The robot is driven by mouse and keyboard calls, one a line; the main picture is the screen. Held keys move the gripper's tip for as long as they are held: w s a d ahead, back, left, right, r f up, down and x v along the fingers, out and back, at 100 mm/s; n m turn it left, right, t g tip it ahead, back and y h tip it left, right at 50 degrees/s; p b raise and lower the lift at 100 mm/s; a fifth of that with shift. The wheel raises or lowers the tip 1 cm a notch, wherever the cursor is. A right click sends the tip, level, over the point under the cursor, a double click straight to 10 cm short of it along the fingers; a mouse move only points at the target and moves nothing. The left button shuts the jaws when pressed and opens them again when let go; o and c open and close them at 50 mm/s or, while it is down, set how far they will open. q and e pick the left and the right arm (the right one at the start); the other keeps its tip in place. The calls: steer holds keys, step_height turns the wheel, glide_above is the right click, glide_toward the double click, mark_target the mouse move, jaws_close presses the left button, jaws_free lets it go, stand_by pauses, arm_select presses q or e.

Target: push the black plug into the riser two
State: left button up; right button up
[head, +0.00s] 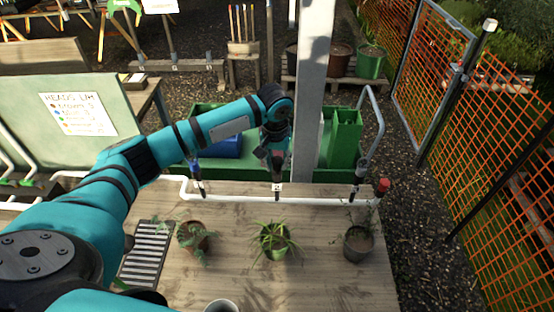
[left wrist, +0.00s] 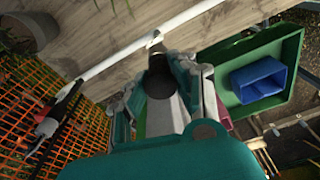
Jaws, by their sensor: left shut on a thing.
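A white pipe (head: 235,198) runs along the back edge of the wooden table, with short upright fittings at its left, middle and right. The middle riser (head: 277,187) is a short white stub; I take it as riser two, but no number shows. My left gripper (head: 277,155) points down just above it, shut on the black plug. In the left wrist view the black plug (left wrist: 159,80) sits between the fingers (left wrist: 160,86), close to the white stub (left wrist: 153,39). I cannot tell whether plug and stub touch. My right gripper is not in view.
Potted plants stand in front of the pipe: left (head: 194,236), middle (head: 275,240), right (head: 358,243). A grey post (head: 312,90) rises behind the pipe, close to my left gripper. A green tray (head: 345,140) and blue bin (head: 226,147) lie behind. A red cap (head: 382,184) marks the pipe's right end.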

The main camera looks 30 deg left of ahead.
arm_select(q)
steer(key=shift+f, duration=0.9)
stand_by(1.0)
steer(key=o, duration=0.8)
steer(key=shift+o, duration=0.2)
steer(key=shift+r, duration=0.15)
steer(key=r, duration=0.4)
steer(key=s+r, duration=0.1)
steer(key=r, duration=0.6)
steer(key=shift+s+d+r, duration=0.15)
steer(key=shift+d+r, duration=0.05)
steer(key=shift+r, duration=0.1)
